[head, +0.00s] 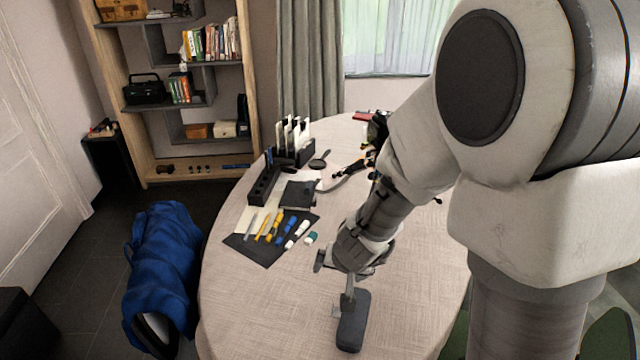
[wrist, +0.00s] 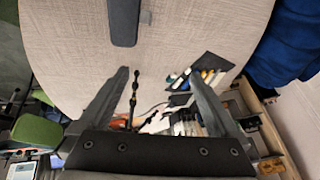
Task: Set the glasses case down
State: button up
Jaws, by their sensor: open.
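The glasses case (head: 353,322) is a dark grey, long rounded case lying on the tablecloth near the table's front edge. It also shows at the top of the wrist view (wrist: 124,22), beyond my fingertips and towards the left finger's side. My gripper (head: 335,276) is open, just behind the case in the head view. In the wrist view my gripper (wrist: 158,73) has its fingers wide apart, with only cloth between the tips. One finger overlaps the case's far end in the head view; I cannot tell whether they touch.
The round table (head: 250,320) has clear cloth left of the case. A dark mat (head: 262,253) with several pens and markers lies farther back, beside a black organiser (head: 265,185) and a letter rack (head: 292,152).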

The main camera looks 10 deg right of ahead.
jog(key=d+f+b, duration=0.1)
jog(key=f, duration=0.4)
jog(key=w+d+f+g+h+b, duration=0.1)
jog(key=d+f+b, duration=0.1)
jog(key=f, duration=0.3)
jog(key=w+d+f+m+h+b, duration=0.1)
jog(key=d+f+b, duration=0.1)
jog(key=f, duration=0.3)
jog(key=shift+w+d+f+g, duration=0.2)
jog(key=shift+w+f+g, duration=0.05)
jog(key=shift+g, duration=0.05)
jog(key=shift+b+x, duration=1.5)
jog(key=shift+x, duration=1.65)
jog(key=shift+w+r, duration=0.1)
jog(key=shift+w, duration=0.05)
